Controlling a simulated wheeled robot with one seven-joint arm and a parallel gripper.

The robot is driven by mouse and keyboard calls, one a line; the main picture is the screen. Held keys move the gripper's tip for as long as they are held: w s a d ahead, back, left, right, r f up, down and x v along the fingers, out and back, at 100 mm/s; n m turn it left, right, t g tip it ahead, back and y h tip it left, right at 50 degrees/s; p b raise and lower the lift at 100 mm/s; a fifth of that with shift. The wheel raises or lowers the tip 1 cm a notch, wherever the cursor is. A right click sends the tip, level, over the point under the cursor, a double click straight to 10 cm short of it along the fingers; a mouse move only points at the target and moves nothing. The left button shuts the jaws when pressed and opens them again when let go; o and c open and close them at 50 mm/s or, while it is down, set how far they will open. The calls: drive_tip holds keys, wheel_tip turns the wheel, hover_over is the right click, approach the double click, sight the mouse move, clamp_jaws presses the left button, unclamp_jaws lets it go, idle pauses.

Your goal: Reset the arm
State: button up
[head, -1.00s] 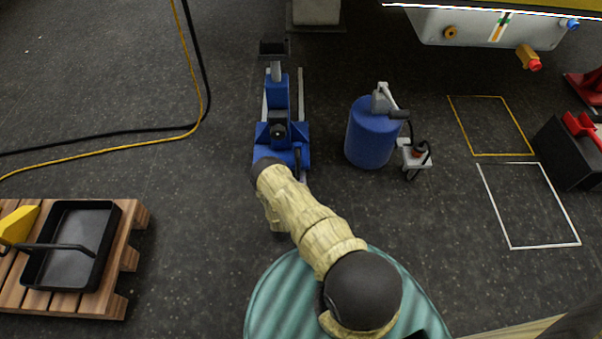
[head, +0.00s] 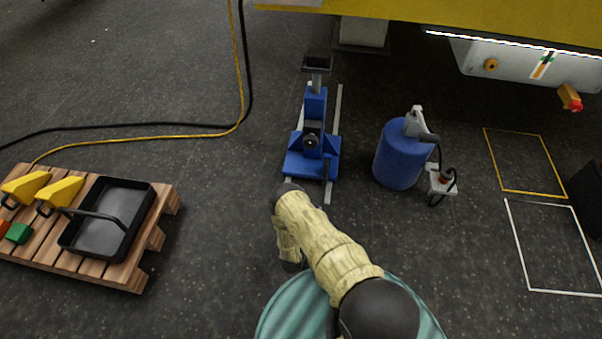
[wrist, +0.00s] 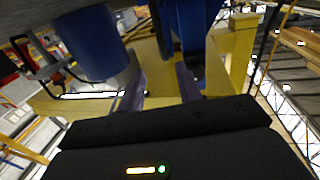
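My arm, in a tan sleeve, is folded in the lower middle of the head view. Its elbow points toward the blue jack and the forearm bends back down. The gripper fingers cannot be made out there. In the wrist view my gripper (wrist: 160,84) shows two fingers standing apart with nothing between them. The blue jack (head: 312,140) stands upright on the floor ahead of the arm, its dark pad on top. It also shows beyond the fingers in the wrist view (wrist: 194,22).
A blue drum (head: 402,158) with a hand pump stands right of the jack. A wooden pallet (head: 130,277) with a black tray (head: 98,238) and yellow wedges (head: 60,194) lies left. A yellow beam (head: 400,22) crosses the top. Bare floor lies between pallet and arm.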

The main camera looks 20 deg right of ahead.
drive_tip(key=w+a+r+n+g+y+p, duration=0.1)
drive_tip(key=w+a+r+g+y+p, duration=0.15)
drive_tip(key=w+r, duration=0.65)
drive_tip(key=w+a+r+g+y+p, duration=0.15)
drive_tip(key=w+r+y, duration=0.25)
drive_tip(key=r, duration=0.9)
drive_tip(key=s+a+r+n+g+y+p, duration=0.1)
drive_tip(key=s+r+p, duration=0.1)
drive_tip(key=r, duration=0.6)
drive_tip(key=s+a+r+n+g+y+p, duration=0.1)
drive_tip(key=s+a+r+y+p, duration=0.1)
drive_tip(key=r, duration=0.6)
drive_tip(key=s+d+r+n+g+y+p, duration=0.1)
drive_tip(key=s+r+n+g+p, duration=0.15)
drive_tip(key=s+r, duration=0.9)
drive_tip(key=s+d+r+n+g+p, duration=0.1)
drive_tip(key=s+r+n+g+p, duration=0.15)
drive_tip(key=s+r, duration=0.9)
drive_tip(key=s+r+p, duration=0.2)
drive_tip(key=r+p, duration=1.5)
drive_tip(key=p, duration=0.2)
drive_tip(key=s+r+g+p, duration=0.1)
drive_tip(key=r+p, duration=1.6)
drive_tip(key=p, duration=0.1)
drive_tip(key=shift+s+a+m+p, duration=0.2)
drive_tip(key=shift+s+m+p, duration=0.15)
drive_tip(key=shift+m+p, duration=0.05)
